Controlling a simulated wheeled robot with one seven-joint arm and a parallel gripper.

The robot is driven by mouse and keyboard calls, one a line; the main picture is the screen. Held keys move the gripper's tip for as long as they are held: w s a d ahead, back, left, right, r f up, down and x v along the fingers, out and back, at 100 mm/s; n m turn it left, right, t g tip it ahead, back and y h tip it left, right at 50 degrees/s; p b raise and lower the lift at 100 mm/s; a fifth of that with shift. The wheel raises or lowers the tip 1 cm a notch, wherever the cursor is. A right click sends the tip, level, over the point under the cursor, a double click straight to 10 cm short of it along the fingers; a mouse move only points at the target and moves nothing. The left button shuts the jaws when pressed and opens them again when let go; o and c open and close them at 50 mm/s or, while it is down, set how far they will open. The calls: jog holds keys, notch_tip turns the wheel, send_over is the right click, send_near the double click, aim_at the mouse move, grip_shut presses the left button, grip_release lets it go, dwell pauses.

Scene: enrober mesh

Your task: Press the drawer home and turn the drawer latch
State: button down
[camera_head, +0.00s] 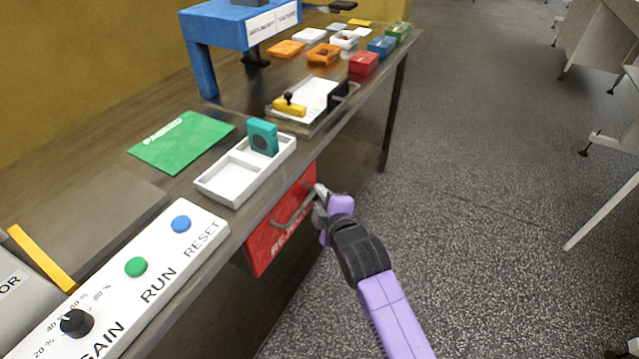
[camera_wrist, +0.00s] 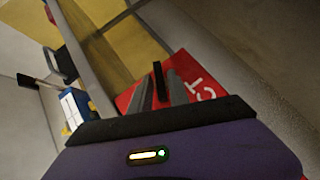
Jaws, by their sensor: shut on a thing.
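The red drawer (camera_head: 262,243) sits under the counter edge in the head view, with white lettering and a grey bar handle (camera_head: 290,214) on its front. Its red front also shows in the wrist view (camera_wrist: 222,77). Whether it is fully home, I cannot tell. My gripper (camera_head: 318,200) is at the right end of the drawer front. In the wrist view its grey fingers (camera_wrist: 161,92) are closed around a narrow dark piece (camera_wrist: 158,77), which looks like the drawer latch. My gripper hides most of this piece in the head view.
Above the drawer, a white two-part tray (camera_head: 232,181) holds a teal block (camera_head: 263,138). A control panel (camera_head: 150,275) with buttons and a knob lies at front left. A blue machine (camera_head: 240,25) and several coloured bins stand farther back.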

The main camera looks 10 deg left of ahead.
jog(key=shift+w+d+r+m+g+y, duration=0.2)
jog(key=shift+m+g, duration=0.7)
jog(key=shift+g, duration=0.6)
jog(key=shift+w+a+f+m+g+y, duration=0.1)
jog(key=shift+m+g+y, duration=0.25)
jog(key=shift+m+g, duration=0.85)
jog(key=shift+w+d+r+m+g+y, duration=0.2)
jog(key=shift+m+g, duration=0.4)
jog(key=shift+g, duration=1.2)
jog(key=shift+s+a+f, duration=0.1)
jog(key=c, duration=1.5)
grip_release()
jog(key=shift+p+v, duration=0.3)
jog(key=shift+v, duration=3.6)
